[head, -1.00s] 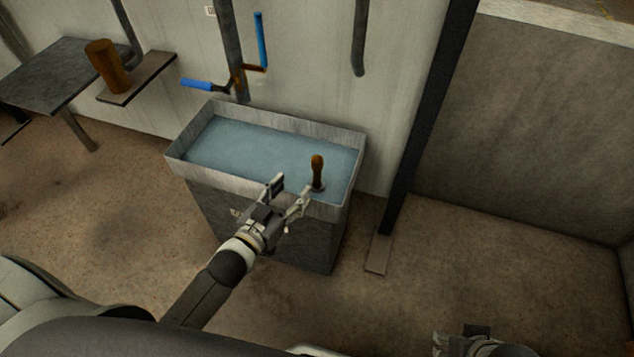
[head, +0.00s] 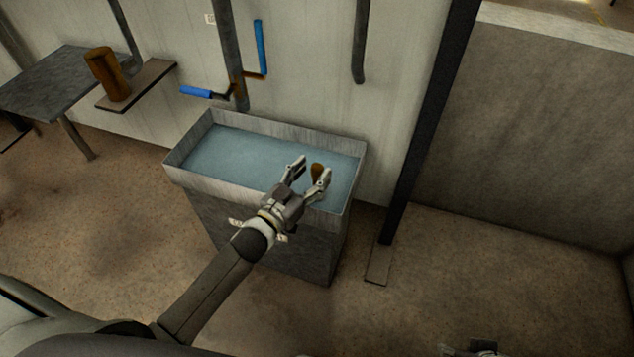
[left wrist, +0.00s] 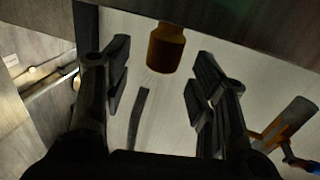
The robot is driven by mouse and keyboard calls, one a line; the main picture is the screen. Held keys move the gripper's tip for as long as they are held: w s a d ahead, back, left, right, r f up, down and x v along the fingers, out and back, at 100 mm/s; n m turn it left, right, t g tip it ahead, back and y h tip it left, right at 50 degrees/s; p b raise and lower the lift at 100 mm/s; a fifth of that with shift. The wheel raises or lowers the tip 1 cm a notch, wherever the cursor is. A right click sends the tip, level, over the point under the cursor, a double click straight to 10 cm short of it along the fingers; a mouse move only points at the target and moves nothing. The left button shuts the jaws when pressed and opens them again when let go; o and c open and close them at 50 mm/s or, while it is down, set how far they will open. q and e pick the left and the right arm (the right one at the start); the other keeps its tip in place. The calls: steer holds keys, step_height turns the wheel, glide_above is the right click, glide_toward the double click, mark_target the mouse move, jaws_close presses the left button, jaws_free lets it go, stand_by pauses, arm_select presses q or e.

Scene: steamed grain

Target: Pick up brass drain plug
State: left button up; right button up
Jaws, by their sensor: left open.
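In the left wrist view the plug (left wrist: 166,48) shows at the top, between and beyond the two open fingers (left wrist: 160,75). It does not appear to be gripped. A small part of my right gripper (head: 472,347) shows at the bottom edge; its fingers cannot be made out.
Pipes with blue-handled valves (head: 262,48) rise on the wall behind the basin. A dark post (head: 425,125) stands right of it. A brown cylinder (head: 107,75) stands on a wall shelf (head: 150,85) at the left, beside a dark table (head: 50,85). The floor at right is clear.

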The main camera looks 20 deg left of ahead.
arm_select(q)
steer(key=shift+x, duration=1.45)
jaws_close()
